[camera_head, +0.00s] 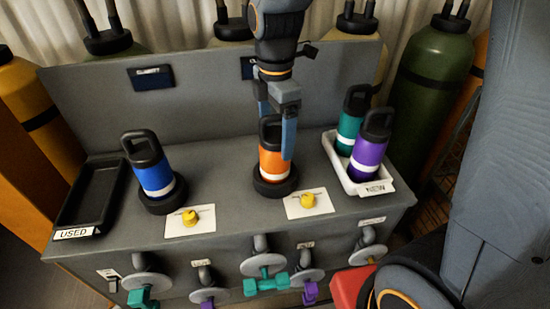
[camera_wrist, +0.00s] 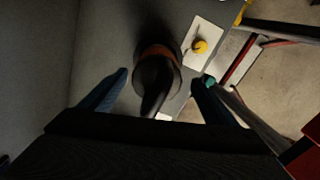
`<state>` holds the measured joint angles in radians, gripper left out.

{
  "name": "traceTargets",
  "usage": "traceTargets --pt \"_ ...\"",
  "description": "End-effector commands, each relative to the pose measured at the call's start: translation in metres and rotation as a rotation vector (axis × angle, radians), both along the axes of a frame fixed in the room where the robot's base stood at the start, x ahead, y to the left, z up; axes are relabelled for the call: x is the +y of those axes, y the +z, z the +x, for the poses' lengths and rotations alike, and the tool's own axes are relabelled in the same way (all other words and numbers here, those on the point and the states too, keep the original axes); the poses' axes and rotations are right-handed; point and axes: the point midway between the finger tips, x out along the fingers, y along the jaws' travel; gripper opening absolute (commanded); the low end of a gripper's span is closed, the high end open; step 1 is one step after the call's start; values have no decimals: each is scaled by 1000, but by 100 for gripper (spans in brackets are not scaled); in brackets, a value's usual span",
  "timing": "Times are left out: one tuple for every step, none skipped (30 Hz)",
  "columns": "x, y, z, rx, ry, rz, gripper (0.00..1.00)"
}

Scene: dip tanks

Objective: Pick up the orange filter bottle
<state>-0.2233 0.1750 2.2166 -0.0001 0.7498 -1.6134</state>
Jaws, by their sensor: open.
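The orange filter bottle (camera_head: 272,163) stands upright in a round black holder (camera_head: 275,188) at the middle of the grey bench. It has a white band and a black loop cap. My gripper (camera_head: 277,135) is open above and around its upper part, with blue fingers pointing down. One finger hides part of the bottle's right side. In the wrist view, the bottle's black cap (camera_wrist: 155,85) lies between the spread fingertips (camera_wrist: 162,80), with a little orange showing beyond it. I cannot tell whether the fingers touch it.
A blue bottle (camera_head: 154,176) stands in a holder to the left. An empty black tray labelled USED (camera_head: 91,195) lies at far left. A white tray (camera_head: 344,180) at right holds teal (camera_head: 348,128) and purple (camera_head: 368,152) bottles. Yellow knobs (camera_head: 307,200) sit in front; a panel (camera_head: 200,95) rises behind.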

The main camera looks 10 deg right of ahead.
Motion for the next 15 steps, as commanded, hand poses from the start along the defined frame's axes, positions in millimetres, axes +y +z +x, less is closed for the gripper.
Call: traceTargets --pt "-1 -5 0 4 -1 -1 82" --pt "-1 -8 1 5 -1 -1 82" --pt "-1 -13 2 4 -1 -1 82" --pt "-1 -17 3 5 -1 -1 82" --pt "-1 -21 4 5 -1 -1 82" --pt "-2 -25 5 4 -1 -1 82" --pt "-2 -30 5 5 -1 -1 82" --pt "-2 -34 5 4 -1 -1 82" --pt "-1 -38 5 4 -1 -1 82" --pt "-1 -41 5 4 -1 -1 82" --pt "-1 -43 5 3 -1 -1 82" --pt "-1 -45 6 1 -1 0 82" --pt "-1 -46 6 1 -1 0 82" --pt "-1 -47 6 0 -1 0 82" --pt "-1 -47 6 0 -1 0 82"
